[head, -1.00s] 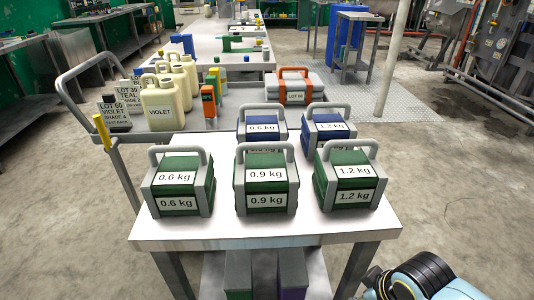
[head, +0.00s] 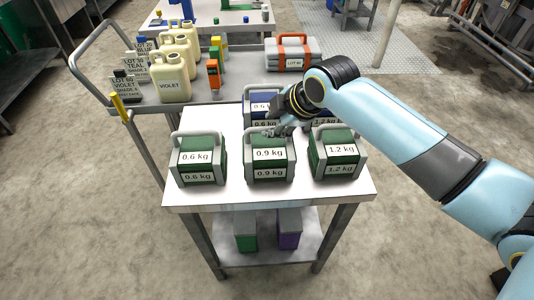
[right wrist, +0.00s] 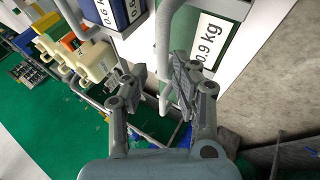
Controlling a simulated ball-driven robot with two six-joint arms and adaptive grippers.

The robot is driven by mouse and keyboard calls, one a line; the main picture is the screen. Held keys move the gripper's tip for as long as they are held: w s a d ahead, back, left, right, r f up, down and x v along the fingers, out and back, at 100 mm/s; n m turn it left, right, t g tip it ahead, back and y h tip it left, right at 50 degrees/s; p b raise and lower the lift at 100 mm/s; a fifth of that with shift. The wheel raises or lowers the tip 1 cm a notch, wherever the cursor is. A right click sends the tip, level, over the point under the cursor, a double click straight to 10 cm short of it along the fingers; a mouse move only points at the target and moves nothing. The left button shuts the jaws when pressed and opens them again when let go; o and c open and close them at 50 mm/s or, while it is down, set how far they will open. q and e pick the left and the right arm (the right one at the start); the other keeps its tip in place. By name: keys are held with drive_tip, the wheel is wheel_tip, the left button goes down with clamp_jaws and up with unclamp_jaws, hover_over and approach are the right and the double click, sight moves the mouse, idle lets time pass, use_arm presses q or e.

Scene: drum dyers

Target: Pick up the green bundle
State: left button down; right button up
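Three green bundles with grey handles stand in the front row on the white table: 0.6 kg (head: 211,149), 0.9 kg (head: 278,151) and 1.2 kg (head: 342,147). My right gripper (head: 277,131) is at the top of the 0.9 kg bundle, by its handle. In the right wrist view the right gripper (right wrist: 158,85) is open. The grey handle (right wrist: 164,50) of the 0.9 kg bundle (right wrist: 222,40) shows between its fingers; contact cannot be told. My left gripper is not in view.
Blue bundles (head: 262,106) stand behind, partly hidden by my right arm. A grey cart (head: 198,117) behind holds cream jugs (head: 174,81), lot cards and an orange-strapped case (head: 288,53). A shelf (head: 265,250) below holds two boxes.

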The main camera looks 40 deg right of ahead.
sight(269, 150)
drive_tip(key=x, duration=0.5)
drive_tip(key=shift+s+d+f+p, duration=0.2)
drive_tip(key=shift+f+p, duration=0.15)
clamp_jaws()
drive_tip(key=shift+r, duration=0.15)
